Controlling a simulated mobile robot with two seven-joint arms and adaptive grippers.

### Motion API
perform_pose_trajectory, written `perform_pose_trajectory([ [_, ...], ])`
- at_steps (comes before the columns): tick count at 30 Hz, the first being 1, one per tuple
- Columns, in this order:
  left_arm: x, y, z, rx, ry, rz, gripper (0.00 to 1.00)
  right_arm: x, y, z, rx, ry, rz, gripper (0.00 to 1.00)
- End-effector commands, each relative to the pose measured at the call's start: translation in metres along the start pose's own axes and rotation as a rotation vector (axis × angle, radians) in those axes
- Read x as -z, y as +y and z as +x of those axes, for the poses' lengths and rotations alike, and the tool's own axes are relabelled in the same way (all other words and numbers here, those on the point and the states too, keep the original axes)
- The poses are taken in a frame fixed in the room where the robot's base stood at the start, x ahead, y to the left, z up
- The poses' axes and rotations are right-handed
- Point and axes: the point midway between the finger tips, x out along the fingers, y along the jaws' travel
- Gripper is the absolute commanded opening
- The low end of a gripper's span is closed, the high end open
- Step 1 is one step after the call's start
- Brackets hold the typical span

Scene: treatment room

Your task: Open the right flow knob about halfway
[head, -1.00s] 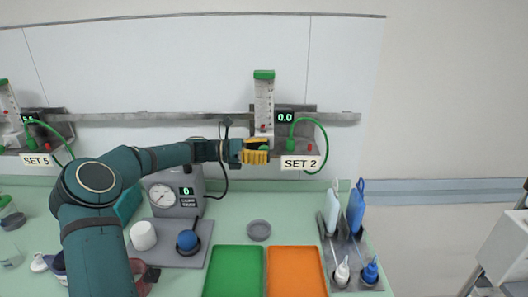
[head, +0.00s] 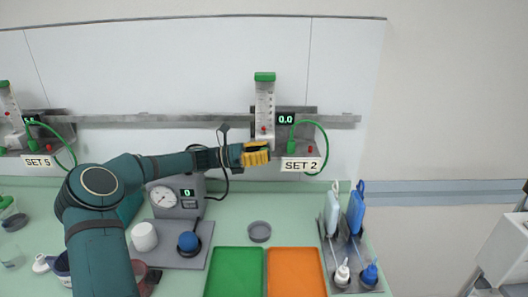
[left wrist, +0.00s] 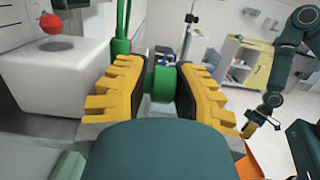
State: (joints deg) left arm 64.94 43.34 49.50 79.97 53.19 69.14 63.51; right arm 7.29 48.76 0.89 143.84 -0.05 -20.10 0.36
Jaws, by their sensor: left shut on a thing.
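The SET 2 flowmeter (head: 264,105) hangs on the wall rail, with a clear scaled tube and a green cap. Its display (head: 285,119) reads 0.0. That knob is hidden in the head view. My right gripper (left wrist: 262,127) shows small at the right of the left wrist view, and its opening is unclear.
A green hose (head: 322,140) loops right of the display. A gauge unit (head: 176,195), a green tray (head: 234,272), an orange tray (head: 295,272) and a bottle rack (head: 345,255) stand on the counter below. Another set (head: 38,161) is at far left.

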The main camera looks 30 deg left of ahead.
Motion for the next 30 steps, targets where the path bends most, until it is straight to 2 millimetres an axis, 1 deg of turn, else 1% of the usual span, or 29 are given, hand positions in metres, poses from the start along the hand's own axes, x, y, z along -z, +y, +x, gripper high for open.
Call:
perform_pose_trajectory([
  [2, 0.003, -0.003, 0.002, 0.012, 0.003, -0.004, 0.0, 0.0, 0.0, 0.0, 0.0, 0.0, 0.0, 0.47],
  [3, 0.003, -0.003, 0.002, 0.013, 0.003, -0.004, 0.38, 0.0, 0.0, 0.0, 0.0, 0.0, 0.0, 0.47],
  [4, 0.003, -0.003, 0.002, 0.013, 0.004, -0.004, 0.48, 0.0, 0.0, 0.001, 0.0, 0.0, 0.0, 0.47],
  [5, 0.003, -0.003, 0.002, 0.012, 0.004, -0.004, 0.5, 0.0, 0.0, 0.001, 0.0, 0.0, 0.0, 0.47],
  [13, 0.002, -0.002, 0.001, 0.006, 0.003, -0.001, 0.5, 0.0, 0.0, 0.0, 0.0, 0.0, 0.0, 0.47],
  [17, 0.002, -0.001, -0.007, 0.003, 0.004, -0.001, 0.5, 0.0, 0.0, 0.0, 0.0, 0.0, 0.0, 0.47],
  [20, 0.001, -0.001, -0.02, 0.002, 0.004, 0.0, 0.5, 0.0, 0.0, 0.0, 0.0, 0.0, 0.0, 0.47],
  [30, 0.002, -0.001, -0.087, 0.005, 0.004, 0.0, 0.5, 0.0, 0.0, 0.0, 0.0, 0.0, 0.0, 0.47],
])
